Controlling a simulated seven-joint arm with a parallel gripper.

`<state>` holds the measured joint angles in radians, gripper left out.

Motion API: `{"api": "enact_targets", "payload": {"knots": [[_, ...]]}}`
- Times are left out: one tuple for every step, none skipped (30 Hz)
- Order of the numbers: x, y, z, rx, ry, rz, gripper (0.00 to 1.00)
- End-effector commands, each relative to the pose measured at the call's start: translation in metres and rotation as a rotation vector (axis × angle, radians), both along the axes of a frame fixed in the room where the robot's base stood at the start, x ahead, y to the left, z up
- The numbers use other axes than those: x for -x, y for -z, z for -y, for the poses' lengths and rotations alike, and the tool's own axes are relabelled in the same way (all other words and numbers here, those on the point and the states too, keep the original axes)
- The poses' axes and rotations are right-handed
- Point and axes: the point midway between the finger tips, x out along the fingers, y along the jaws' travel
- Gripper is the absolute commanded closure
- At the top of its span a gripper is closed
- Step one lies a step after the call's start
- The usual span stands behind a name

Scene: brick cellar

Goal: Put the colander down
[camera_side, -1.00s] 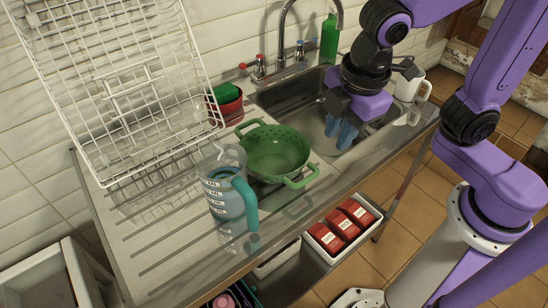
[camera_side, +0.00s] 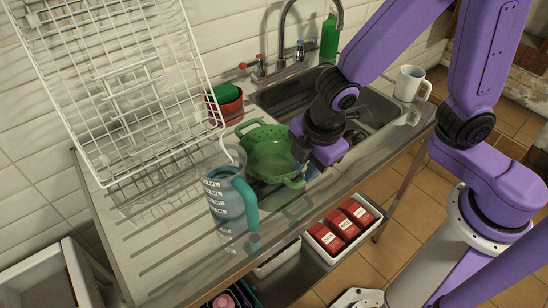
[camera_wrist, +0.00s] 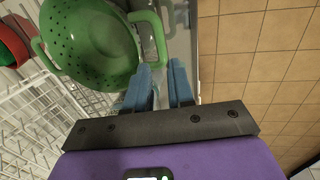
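The green colander (camera_side: 262,148) sits on the metal draining board (camera_side: 160,255), between the measuring jug and the sink. In the wrist view the colander (camera_wrist: 75,50) fills the upper left, and its near handle (camera_wrist: 160,38) points toward my fingers. My gripper (camera_side: 308,172) is low over the front edge of the board, at the colander's right side, partly covering it in the side view. In the wrist view my gripper's (camera_wrist: 162,66) two blue fingers are apart, with their tips close to the handle. I cannot tell whether they touch it.
A clear measuring jug (camera_side: 230,195) with a blue handle stands left of the colander. A white wire rack (camera_side: 120,90) and a red pot (camera_side: 228,104) are behind. The sink (camera_side: 375,108) and a white mug (camera_side: 408,84) are to the right. A tray of red boxes (camera_side: 345,228) is below.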

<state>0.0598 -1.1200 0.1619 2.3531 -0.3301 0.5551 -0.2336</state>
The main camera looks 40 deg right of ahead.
Motion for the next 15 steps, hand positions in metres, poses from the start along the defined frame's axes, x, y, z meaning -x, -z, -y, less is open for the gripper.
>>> {"api": "enact_targets", "payload": {"knots": [[-0.001,0.006,0.001,0.004,0.000,-0.001,0.77],[-0.002,0.009,0.001,0.003,0.001,-0.001,0.77],[-0.002,0.011,0.001,0.002,0.001,-0.001,0.77],[-0.002,0.013,0.001,0.002,0.001,-0.001,0.77],[-0.003,0.014,0.001,0.001,0.000,-0.001,0.77],[-0.003,0.016,0.000,0.000,0.000,-0.001,0.77],[-0.003,0.016,0.000,0.000,0.000,-0.001,0.77],[-0.003,0.017,0.001,0.000,0.000,-0.001,0.77],[-0.003,0.019,0.001,0.001,0.000,0.000,0.77],[-0.004,0.020,0.002,0.001,0.000,-0.001,0.77],[-0.004,0.023,0.003,0.002,0.000,-0.001,0.77],[-0.004,0.027,0.004,0.004,0.001,-0.002,0.77],[-0.004,0.031,0.006,0.004,0.000,-0.003,0.77],[-0.004,0.035,0.007,0.005,0.001,-0.004,0.77],[-0.005,0.040,0.009,0.005,-0.001,-0.003,0.77]]}}
